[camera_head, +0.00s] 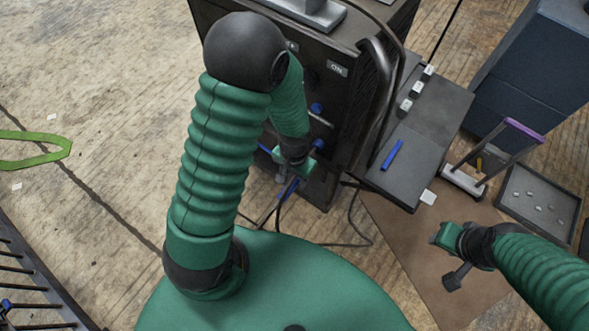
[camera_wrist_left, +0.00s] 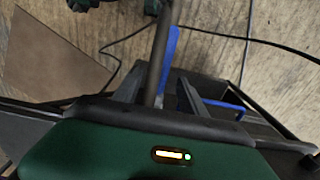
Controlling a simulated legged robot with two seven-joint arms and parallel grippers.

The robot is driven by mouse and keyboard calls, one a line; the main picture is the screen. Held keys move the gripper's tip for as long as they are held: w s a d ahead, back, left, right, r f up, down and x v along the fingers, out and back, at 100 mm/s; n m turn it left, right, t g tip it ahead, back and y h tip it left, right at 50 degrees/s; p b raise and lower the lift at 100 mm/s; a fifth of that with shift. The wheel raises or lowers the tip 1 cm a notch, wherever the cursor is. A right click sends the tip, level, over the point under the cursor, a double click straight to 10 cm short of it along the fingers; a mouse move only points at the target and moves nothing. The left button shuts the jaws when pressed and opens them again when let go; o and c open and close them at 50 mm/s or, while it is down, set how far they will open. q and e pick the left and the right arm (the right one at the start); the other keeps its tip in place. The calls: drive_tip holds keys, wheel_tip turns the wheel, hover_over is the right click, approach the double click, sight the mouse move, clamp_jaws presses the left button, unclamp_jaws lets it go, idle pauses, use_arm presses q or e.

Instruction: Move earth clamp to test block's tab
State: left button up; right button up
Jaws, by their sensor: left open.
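My left gripper (camera_head: 290,172) is low at the front of the dark machine cabinet (camera_head: 330,110). It is open. A blue-handled clamp (camera_head: 289,188), which looks like the earth clamp, is at its fingertips, with a dark cable running from it. In the left wrist view, a blue handle (camera_wrist_left: 171,50) stands beside a dark bar and a second blue handle (camera_wrist_left: 225,105) lies lower right. Whether the fingers touch the clamp is not clear. I cannot tell which thing is the test block. My right gripper (camera_head: 438,234) is over the brown mat, its jaw gap unclear.
A dark side bench (camera_head: 425,135) holds several small blocks (camera_head: 405,105) and a blue bar (camera_head: 391,154). A purple-handled tool (camera_head: 524,132) and a grey tray (camera_head: 540,205) are at the right. Cables (camera_head: 355,225) loop over the floor. The left floor is mostly clear.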

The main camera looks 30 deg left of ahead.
use_arm(q)
drive_tip(key=shift+d+f, duration=0.1)
drive_tip(key=shift+f, duration=0.35)
drive_tip(key=shift+d, duration=0.15)
drive_tip(key=shift+a, duration=0.2)
drive_tip(key=c, duration=0.6)
clamp_jaws()
use_arm(e)
drive_tip(key=shift+d+f, duration=0.2)
drive_tip(key=shift+f, duration=0.05)
use_arm(q)
drive_tip(key=shift+c, duration=0.3)
unclamp_jaws()
clamp_jaws()
